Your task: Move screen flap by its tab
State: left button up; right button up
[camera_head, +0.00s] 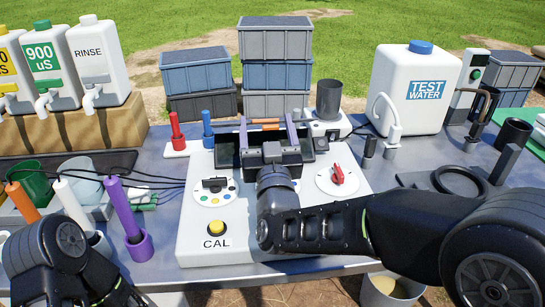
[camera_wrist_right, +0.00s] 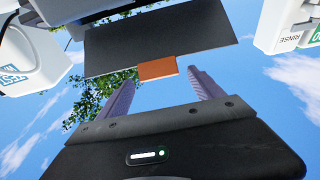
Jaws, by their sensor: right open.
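The screen flap (camera_wrist_right: 160,38) is a dark flat plate, seen in the right wrist view with an orange tab (camera_wrist_right: 157,69) on its near edge. In the head view the orange tab (camera_head: 265,121) shows at the far side of the dark screen housing (camera_head: 226,152) on the white control panel. My right gripper (camera_head: 266,119) is open above the housing. Its two purple-grey fingers point at the tab, one on either side of it, and the wrist view (camera_wrist_right: 160,80) shows gaps between them and the tab. The gripper body hides much of the housing. My left arm shows at the lower left; its gripper does not show.
The test water jug (camera_head: 412,85) is at right; stacked crates (camera_head: 275,75) stand behind.

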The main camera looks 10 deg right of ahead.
jog(key=r+b+v, duration=0.2)
jog(key=r+v, duration=0.1)
jog(key=v, duration=0.8)
jog(key=shift+v, duration=0.8)
jog(key=shift+c, duration=0.3)
